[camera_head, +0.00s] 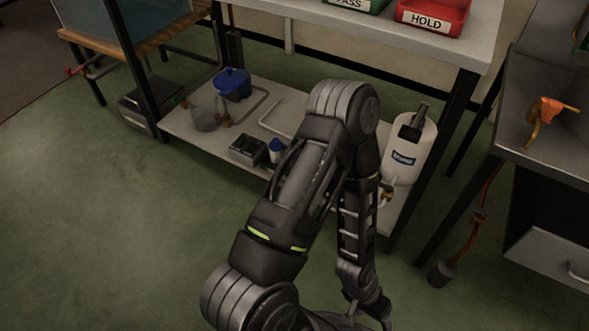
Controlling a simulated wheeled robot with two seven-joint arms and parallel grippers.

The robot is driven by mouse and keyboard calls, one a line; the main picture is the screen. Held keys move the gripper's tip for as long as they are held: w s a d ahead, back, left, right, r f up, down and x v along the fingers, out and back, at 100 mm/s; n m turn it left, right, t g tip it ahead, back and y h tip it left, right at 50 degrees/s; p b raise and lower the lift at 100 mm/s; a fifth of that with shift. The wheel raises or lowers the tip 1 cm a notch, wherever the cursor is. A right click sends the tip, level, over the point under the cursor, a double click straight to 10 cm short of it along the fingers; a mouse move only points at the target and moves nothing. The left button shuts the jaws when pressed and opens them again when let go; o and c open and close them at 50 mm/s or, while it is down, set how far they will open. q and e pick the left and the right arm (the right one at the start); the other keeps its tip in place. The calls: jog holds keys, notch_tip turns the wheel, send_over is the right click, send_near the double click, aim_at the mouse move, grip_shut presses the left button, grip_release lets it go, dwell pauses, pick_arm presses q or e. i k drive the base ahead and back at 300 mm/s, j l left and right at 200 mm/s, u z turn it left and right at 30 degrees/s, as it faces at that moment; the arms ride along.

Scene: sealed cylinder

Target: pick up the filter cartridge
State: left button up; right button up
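A small white cylinder with a blue top (276,151) stands on the low shelf, beside a dark box and left of my arm's forearm. It looks like the filter cartridge, but it is too small to be sure. One arm, which I take as my left, rises from the bottom left of centre, bends high and comes down to my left gripper (366,316) at the bottom edge. That gripper is well below and right of the small cylinder, apart from it. Its fingers are partly cut off, and their opening is unclear. My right gripper is not in view.
A large white container (399,163) with a blue label stands on the shelf's right. Red HOLD bin (432,16) sits above. Green floor is open at left.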

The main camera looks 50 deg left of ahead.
aim_at(276, 146)
jog(key=u, duration=0.4)
jog(key=j+u, duration=0.15)
jog(key=u, duration=0.25)
jog(key=i+u, duration=0.1)
jog(key=u, duration=0.35)
jog(key=j+u, duration=0.1)
jog(key=u, duration=0.3)
